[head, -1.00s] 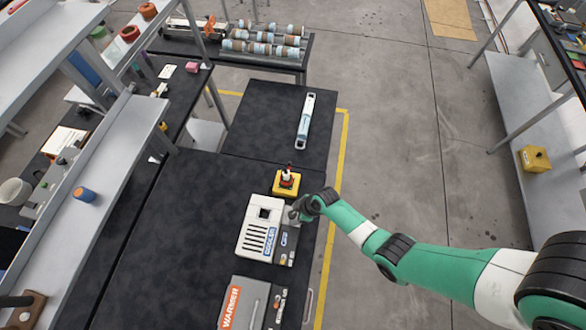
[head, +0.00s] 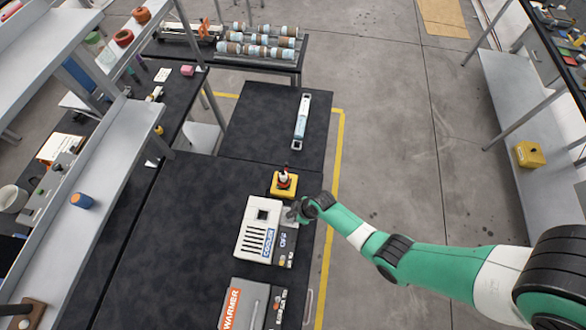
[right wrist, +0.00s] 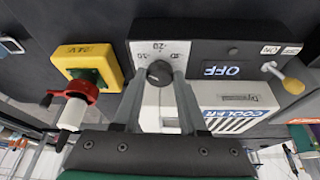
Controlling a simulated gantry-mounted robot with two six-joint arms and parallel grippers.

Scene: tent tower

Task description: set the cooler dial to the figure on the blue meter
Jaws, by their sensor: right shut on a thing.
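The cooler (head: 257,228) is a white vented box with a blue COOLER label on the dark table. Its front panel shows in the right wrist view (right wrist: 215,60), with a small black round dial (right wrist: 159,72) on a white plate. Figures around the dial read about 10, 20 and 30. My right gripper (right wrist: 160,76) is shut on the dial, a finger on either side. Which figure the dial points at I cannot tell. A long white and blue device (head: 301,121), perhaps the blue meter, lies farther back; its figure is too small to read. My left gripper is not in view.
A yellow 24V box (right wrist: 88,66) with a red-and-white lever stands close beside the cooler. An OFF window and a yellow-tipped toggle (right wrist: 288,82) share the panel. The orange-labelled warmer (head: 250,303) is in front. The table left of the cooler is clear.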

